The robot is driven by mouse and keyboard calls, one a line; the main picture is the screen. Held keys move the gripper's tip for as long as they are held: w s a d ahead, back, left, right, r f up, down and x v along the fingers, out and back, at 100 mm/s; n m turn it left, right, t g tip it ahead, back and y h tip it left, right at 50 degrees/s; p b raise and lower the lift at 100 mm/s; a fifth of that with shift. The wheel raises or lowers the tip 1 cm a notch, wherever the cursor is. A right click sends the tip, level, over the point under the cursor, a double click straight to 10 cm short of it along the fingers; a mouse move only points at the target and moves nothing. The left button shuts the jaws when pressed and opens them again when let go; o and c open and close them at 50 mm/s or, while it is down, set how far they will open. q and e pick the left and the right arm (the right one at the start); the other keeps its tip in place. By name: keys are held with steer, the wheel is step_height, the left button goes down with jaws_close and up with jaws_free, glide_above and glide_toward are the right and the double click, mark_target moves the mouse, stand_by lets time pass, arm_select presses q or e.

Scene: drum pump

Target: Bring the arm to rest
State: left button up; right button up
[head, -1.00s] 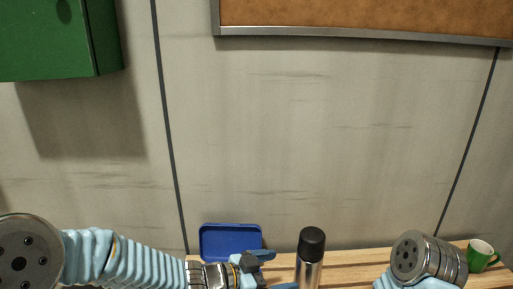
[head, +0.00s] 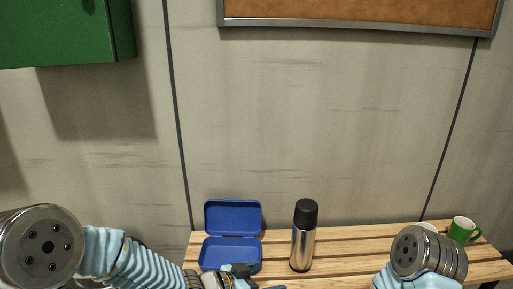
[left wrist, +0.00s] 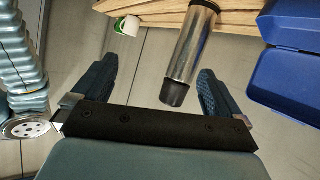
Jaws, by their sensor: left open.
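My left arm comes in from the left, and its gripper (head: 238,274) is at the bottom edge of the head view, in front of the open blue box. In the left wrist view the left gripper's two dark blue fingers (left wrist: 157,66) stand wide apart with nothing held. A steel flask with a black cap (head: 303,236) stands upright on the bench. In the left wrist view the flask (left wrist: 190,50) appears upside down in the gap between the fingers; it looks to be beyond them. Part of my right arm shows at the lower right, but its gripper is out of view.
The slatted wooden bench (head: 347,246) runs along the wall. The blue box (head: 232,218) stands on it with its lid up, left of the flask. A green mug (head: 463,229) and a whitish item (head: 428,226) stand at the right. A green cabinet (head: 60,35) hangs upper left.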

arm_select(q)
steer(key=s+a+f+n+g+y+b, duration=0.1)
steer(key=s+a+f+n+y+b, duration=0.2)
steer(key=f, duration=0.7)
steer(key=s+a+f+n+y, duration=0.15)
steer(key=a+f+n, duration=0.3)
steer(key=f, duration=0.55)
steer(key=s+a+f+n+g+y+b, duration=0.1)
steer(key=s+a+f+n+g, duration=0.1)
steer(key=s+f, duration=0.4)
steer(key=s+a+f+n+g+y+b, duration=0.2)
steer(key=s+a+f+g, duration=0.1)
steer(key=s+f, duration=0.3)
steer(key=shift+s+a+f, duration=0.3)
steer(key=shift+a+f, duration=0.15)
steer(key=shift+f, duration=0.4)
